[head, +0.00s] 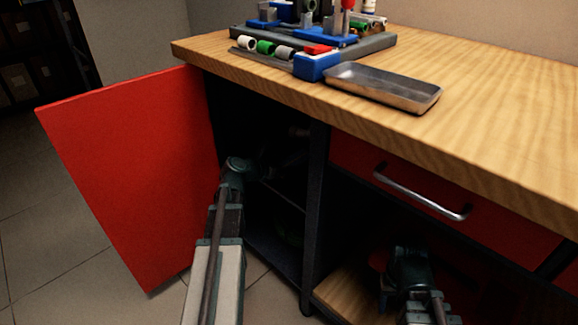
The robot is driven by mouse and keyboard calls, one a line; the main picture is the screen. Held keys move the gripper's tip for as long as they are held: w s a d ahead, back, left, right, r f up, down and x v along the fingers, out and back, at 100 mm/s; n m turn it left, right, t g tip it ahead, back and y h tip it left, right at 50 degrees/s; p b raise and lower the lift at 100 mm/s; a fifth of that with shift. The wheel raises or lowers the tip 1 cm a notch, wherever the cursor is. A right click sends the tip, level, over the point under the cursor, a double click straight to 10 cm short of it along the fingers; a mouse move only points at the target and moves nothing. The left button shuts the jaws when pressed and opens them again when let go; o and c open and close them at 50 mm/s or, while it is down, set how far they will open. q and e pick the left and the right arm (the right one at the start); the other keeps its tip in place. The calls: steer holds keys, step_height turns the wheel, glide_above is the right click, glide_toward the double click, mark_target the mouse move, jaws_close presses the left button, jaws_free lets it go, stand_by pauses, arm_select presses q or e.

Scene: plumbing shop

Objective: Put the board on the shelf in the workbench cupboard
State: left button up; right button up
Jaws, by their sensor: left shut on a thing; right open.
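The workbench cupboard (311,215) stands open, its red door (140,165) swung out to the left. Its inside is very dark. A shelf edge (283,194) shows faintly in it. My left gripper (241,164) reaches into the opening, above the level of that edge. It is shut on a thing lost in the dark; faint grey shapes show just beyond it. I cannot clearly make out the board. My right gripper (405,262) is open in the bay under the drawer, its fingers mostly hidden.
The wooden bench top (500,105) overhangs the cupboard. It carries a metal tray (385,87), a blue box (317,66) and a rack of fittings. A red drawer (440,190) with a metal handle sits above my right gripper. A wooden bottom panel (343,292) lies below it.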

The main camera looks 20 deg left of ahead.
arm_select(q)
steer(key=shift+f, duration=0.1)
steer(key=o, duration=1.5)
steer(key=p+v, duration=0.4)
steer(key=v, duration=0.8)
steer(key=shift+p, duration=0.3)
